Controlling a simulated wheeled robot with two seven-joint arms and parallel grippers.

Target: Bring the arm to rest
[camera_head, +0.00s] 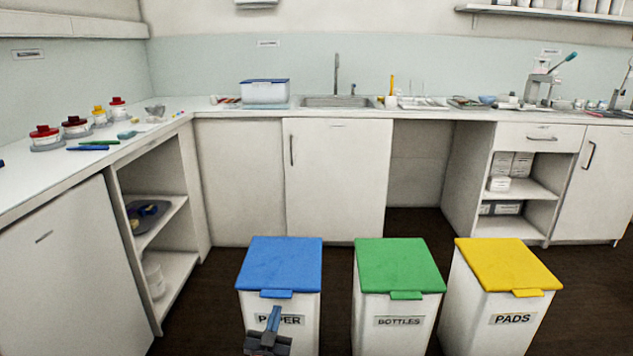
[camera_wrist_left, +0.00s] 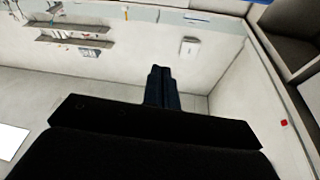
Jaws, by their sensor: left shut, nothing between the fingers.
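My left gripper (camera_head: 274,319) shows at the bottom of the head view, in front of the white bin with the blue lid labelled PAPER (camera_head: 280,262). Its fingers are together and point up, with nothing between them. I cannot tell whether it touches the bin. In the left wrist view the closed dark fingers (camera_wrist_left: 160,72) stand against a pale wall, with nothing held. My right gripper is in neither view.
A green-lidded BOTTLES bin (camera_head: 400,264) and a yellow-lidded PADS bin (camera_head: 506,263) stand to the right. Behind the bins, dark floor (camera_head: 420,222) leads to white cabinets (camera_head: 335,180). The left counter (camera_head: 60,173) carries several jars and tools.

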